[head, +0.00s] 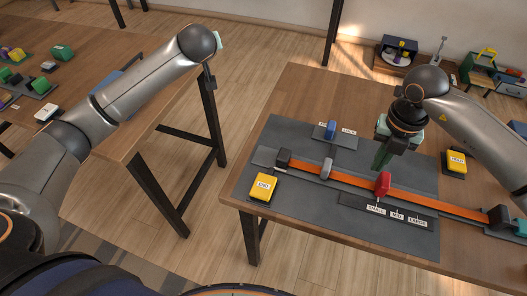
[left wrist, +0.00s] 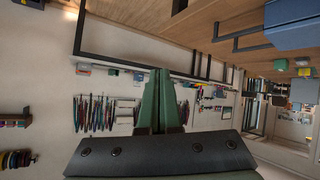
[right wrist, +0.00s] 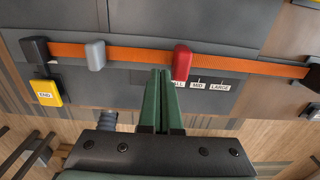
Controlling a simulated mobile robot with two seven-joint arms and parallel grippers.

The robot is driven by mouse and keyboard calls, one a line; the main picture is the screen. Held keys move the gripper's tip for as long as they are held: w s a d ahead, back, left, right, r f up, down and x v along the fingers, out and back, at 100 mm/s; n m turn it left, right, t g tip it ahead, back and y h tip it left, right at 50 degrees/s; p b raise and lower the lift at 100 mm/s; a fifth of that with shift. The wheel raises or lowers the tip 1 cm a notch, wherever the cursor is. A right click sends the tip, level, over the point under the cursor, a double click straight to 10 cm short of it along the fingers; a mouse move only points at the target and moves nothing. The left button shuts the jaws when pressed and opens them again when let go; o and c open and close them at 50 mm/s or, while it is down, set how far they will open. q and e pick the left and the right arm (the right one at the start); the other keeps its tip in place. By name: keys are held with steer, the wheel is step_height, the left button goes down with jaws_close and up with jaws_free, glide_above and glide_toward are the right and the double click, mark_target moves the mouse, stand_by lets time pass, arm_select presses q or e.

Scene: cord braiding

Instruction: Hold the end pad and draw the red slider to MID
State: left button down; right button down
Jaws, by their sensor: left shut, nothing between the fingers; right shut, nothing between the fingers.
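The red slider (head: 383,182) sits on the orange cord (head: 345,179), by the SMALL label; MID and LARGE lie to its right on the label strip (head: 397,217). It also shows in the right wrist view (right wrist: 182,62). The yellow END pad (head: 263,187) lies on the mat at the cord's left end, with nothing on it. My right gripper (head: 381,165) is shut and empty above the mat, close to the red slider; in the right wrist view its fingertips (right wrist: 161,72) appear just left of the slider. My left gripper (left wrist: 158,72) is shut and empty, raised away from the mat.
A grey slider (head: 326,168) and black end blocks (head: 283,157) (head: 498,216) are on the cord. A blue piece (head: 331,129) stands on a small plate behind. A yellow HOLD pad (head: 456,162) lies at the right. A gap of floor separates the two tables.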

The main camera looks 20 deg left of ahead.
arm_select(q)
steer(key=s+d+f+m+g+h, duration=0.2)
steer(key=s+d+f+h, duration=0.15)
steer(key=d, duration=0.55)
steer(key=m+g+h, duration=0.2)
steer(key=m+g, duration=0.4)
steer(key=g, duration=0.2)
glide_above(264, 186)
step_height(264, 186, down, 4)
steer(key=shift+f, duration=3.7)
steer(key=shift+f, duration=0.3)
